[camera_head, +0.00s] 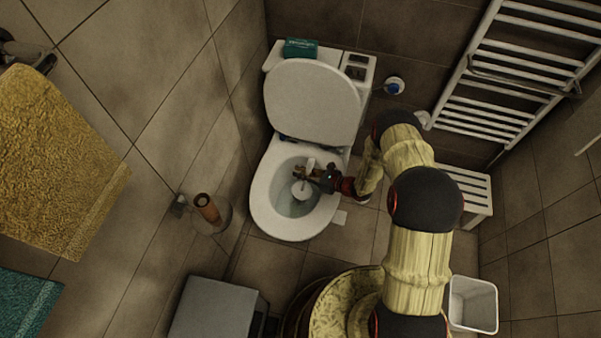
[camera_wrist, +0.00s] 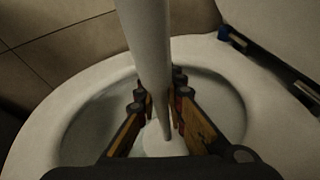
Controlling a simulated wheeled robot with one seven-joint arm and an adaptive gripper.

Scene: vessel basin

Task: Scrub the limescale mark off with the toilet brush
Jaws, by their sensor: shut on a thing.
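The toilet bowl (camera_head: 265,199) stands with its lid (camera_head: 312,102) raised, in the head view. My gripper (camera_head: 303,174) is over the bowl, reaching in from the right. In the wrist view my gripper (camera_wrist: 160,112) is shut on the white handle of the toilet brush (camera_wrist: 148,45). The brush's white lower part (camera_head: 301,190) shows inside the bowl in the head view. The bowl's rim (camera_wrist: 40,140) curves around the fingers in the wrist view. I cannot make out a limescale mark, and I cannot tell whether the brush touches the bowl's wall.
A brown cylinder in a holder (camera_head: 208,211) is on the left wall. A teal box (camera_head: 300,48) lies on the cistern. A towel rail (camera_head: 520,75) and a white stool (camera_head: 465,192) are at right. A white bin (camera_head: 474,305) and a grey box (camera_head: 215,310) stand in front.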

